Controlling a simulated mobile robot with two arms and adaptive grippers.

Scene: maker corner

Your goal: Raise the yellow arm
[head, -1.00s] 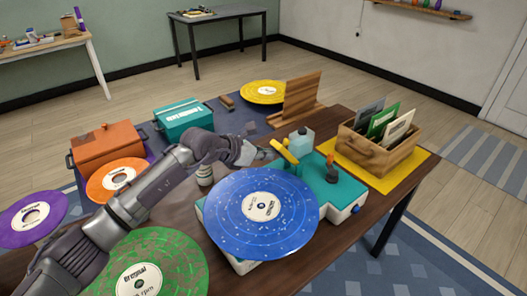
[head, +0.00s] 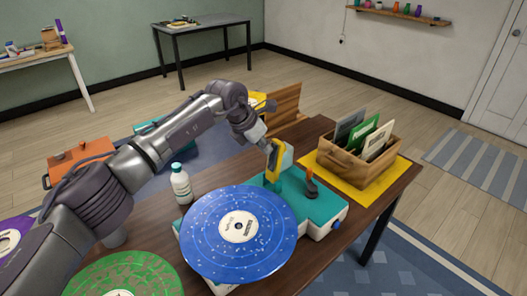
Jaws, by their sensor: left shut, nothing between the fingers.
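The yellow arm (head: 274,165) stands steeply tilted at the back of the teal record player (head: 325,208). A blue record (head: 215,255) lies on the player's left part. My left gripper (head: 267,146) is shut and empty, its fingertips at the upper end of the yellow arm. Whether they touch it I cannot tell. My right gripper is out of view.
A white bottle (head: 181,187) stands left of the player. A wooden crate of records (head: 345,172) sits on a yellow mat (head: 403,167) at the right. A wooden stand (head: 288,101) is behind. My left arm hides part of the orange box (head: 60,164) and teal box.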

